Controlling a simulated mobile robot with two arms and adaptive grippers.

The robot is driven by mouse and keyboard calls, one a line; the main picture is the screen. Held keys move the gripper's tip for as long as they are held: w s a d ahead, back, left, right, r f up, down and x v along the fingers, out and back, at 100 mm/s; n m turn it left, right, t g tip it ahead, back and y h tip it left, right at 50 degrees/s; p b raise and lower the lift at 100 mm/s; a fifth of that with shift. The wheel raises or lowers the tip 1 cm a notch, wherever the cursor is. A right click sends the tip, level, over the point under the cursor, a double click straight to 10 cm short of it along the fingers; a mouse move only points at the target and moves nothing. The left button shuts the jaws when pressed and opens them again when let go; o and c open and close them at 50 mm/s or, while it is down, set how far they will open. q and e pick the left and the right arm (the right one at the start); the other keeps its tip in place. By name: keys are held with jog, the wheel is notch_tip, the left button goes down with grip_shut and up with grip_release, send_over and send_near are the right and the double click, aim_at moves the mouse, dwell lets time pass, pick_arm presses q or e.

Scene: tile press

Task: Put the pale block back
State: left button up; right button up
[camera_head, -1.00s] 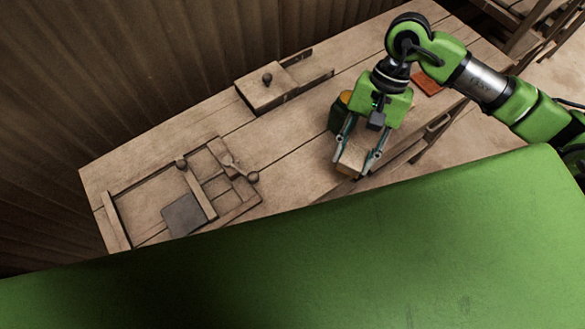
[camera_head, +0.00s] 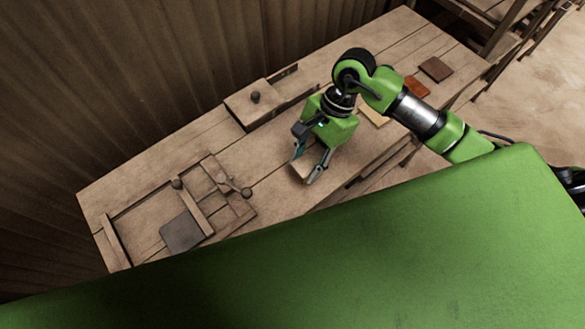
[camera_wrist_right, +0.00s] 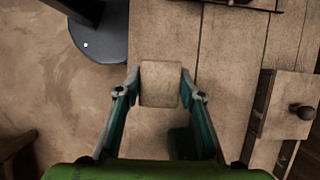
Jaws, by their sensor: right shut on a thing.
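My right gripper (camera_head: 307,167) is shut on the pale block (camera_head: 303,169) above the wooden table. In the right wrist view the pale block (camera_wrist_right: 160,84) sits between the two fingertips, with a finger against each side. How high it is above the tabletop is hard to tell. My left gripper is not in view.
A wooden frame (camera_head: 113,240) with crossbars, knobs and a dark square tile (camera_head: 182,232) lies at the table's left. A knobbed wooden box (camera_head: 238,104) stands at the back. Yellowish (camera_head: 373,117), orange (camera_head: 417,87) and dark brown (camera_head: 436,69) tiles lie to the right.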

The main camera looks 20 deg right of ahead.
aim_at(288, 184)
jog(key=a+f, duration=0.1)
jog(key=w+a+f, duration=0.1)
jog(key=f, duration=0.1)
jog(key=shift+w+a+f+p, duration=0.15)
jog(key=shift+a+f+p, duration=0.1)
jog(key=shift+a+p, duration=0.15)
notch_tip(288, 184, down, 3)
jog(key=shift+a+r+p, duration=0.1)
jog(key=shift+p, duration=0.85)
jog(key=shift+f, duration=0.35)
jog(key=shift+f+b, duration=0.2)
jog(key=shift+b, duration=0.1)
jog(key=o, duration=1.1)
jog(key=shift+r, duration=0.1)
jog(key=shift+c, duration=0.2)
